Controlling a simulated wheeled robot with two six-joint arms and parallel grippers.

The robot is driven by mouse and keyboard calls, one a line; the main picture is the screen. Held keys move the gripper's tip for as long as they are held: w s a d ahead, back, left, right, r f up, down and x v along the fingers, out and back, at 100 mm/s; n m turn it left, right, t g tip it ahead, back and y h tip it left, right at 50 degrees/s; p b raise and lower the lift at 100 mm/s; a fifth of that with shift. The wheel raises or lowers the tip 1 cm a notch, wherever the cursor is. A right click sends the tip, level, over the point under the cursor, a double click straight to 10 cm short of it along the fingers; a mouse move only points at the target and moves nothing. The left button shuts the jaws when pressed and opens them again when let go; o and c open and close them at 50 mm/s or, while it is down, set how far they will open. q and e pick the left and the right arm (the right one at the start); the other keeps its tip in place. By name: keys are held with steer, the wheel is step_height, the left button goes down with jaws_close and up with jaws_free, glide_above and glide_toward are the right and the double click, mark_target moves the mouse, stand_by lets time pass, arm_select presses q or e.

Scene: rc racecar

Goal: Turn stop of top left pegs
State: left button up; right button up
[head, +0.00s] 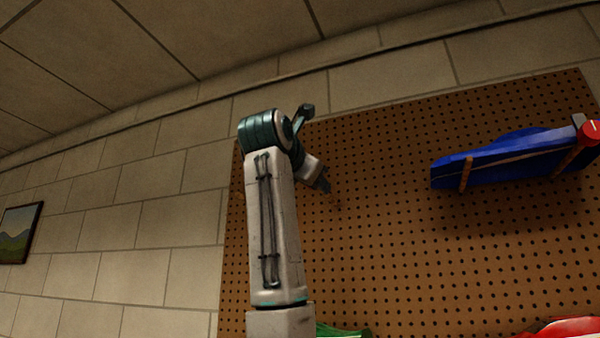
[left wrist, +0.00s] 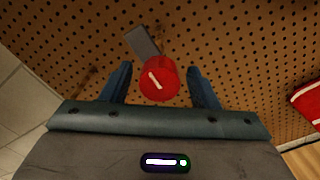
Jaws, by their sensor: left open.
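A red round stop (left wrist: 158,82) with a white line on its face shows in the left wrist view, at the end of a grey bar (left wrist: 143,42) at the pegboard. The white line is slanted. My left gripper (left wrist: 160,72) is open, with one finger on each side of the stop in the picture. I see gaps on both sides; how deep the stop lies between the fingers is unclear. In the head view my left gripper (head: 324,184) is by the upper left of the pegboard (head: 390,240), its stop hidden. My right gripper is not in view.
A blue body (head: 510,160) rests on wooden pegs at right, with another red stop (head: 590,132) beside it. Green (head: 343,332) and red (head: 562,328) items show at the bottom edge. A framed picture (head: 18,232) hangs far left. The wall between is clear.

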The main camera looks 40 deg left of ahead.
arm_select(q)
steer(key=b+v, duration=0.1)
steer(key=v, duration=0.7)
steer(key=shift+b, duration=0.35)
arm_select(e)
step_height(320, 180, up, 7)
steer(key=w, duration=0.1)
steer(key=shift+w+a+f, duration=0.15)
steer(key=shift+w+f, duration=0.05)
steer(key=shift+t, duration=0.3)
